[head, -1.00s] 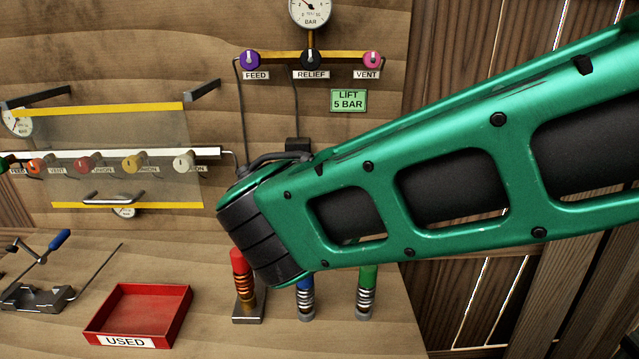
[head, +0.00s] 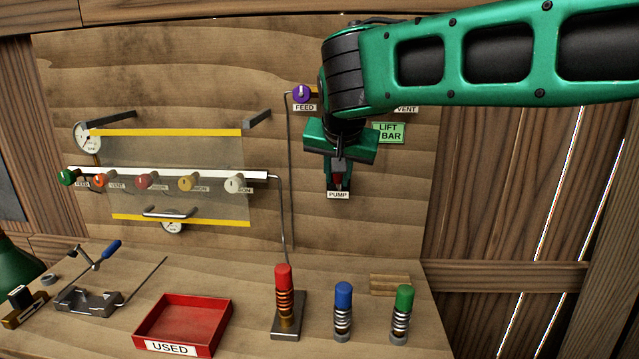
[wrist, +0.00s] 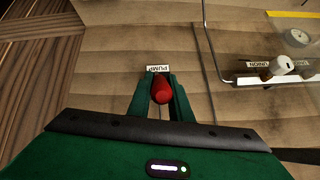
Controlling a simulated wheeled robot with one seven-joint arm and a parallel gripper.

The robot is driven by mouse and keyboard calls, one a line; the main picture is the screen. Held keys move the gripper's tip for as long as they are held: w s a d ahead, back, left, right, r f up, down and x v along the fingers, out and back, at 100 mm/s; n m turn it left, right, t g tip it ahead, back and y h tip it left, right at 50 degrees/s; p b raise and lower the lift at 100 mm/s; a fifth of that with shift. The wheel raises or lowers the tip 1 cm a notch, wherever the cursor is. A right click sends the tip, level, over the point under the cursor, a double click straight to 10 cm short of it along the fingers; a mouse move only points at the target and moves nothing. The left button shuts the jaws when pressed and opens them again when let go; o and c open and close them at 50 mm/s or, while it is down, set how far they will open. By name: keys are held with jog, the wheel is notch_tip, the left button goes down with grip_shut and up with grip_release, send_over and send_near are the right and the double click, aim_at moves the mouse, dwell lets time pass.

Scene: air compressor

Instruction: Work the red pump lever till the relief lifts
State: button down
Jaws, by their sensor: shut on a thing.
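The red pump lever (wrist: 162,90) shows in the wrist view between the two fingers of my gripper (wrist: 159,88), which is shut on it. The PUMP label (wrist: 158,68) is just beyond the fingertips. In the head view my gripper (head: 338,178) is at the back panel, above the PUMP label (head: 338,195), and mostly hides the lever. The purple FEED knob (head: 302,94) shows left of my arm. The relief knob and its gauge are hidden behind my arm. The green LIFT 5 BAR sign (head: 389,133) is partly covered.
A clear guard (head: 200,150) with yellow edges covers a row of valves at left. Red, blue and green spring-bodied pieces (head: 343,297) stand on the bench. A red USED tray (head: 226,316) lies left of them. A small clamp fixture (head: 88,290) is at far left.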

jog(key=shift+w+d+r, duration=0.1)
jog(key=shift+w+r, duration=0.1)
dwell(0.3)
jog(key=c, duration=1.6)
grip_release()
jog(key=shift+s, duration=0.15)
jog(key=v, duration=1)
jog(key=shift+r, duration=0.3)
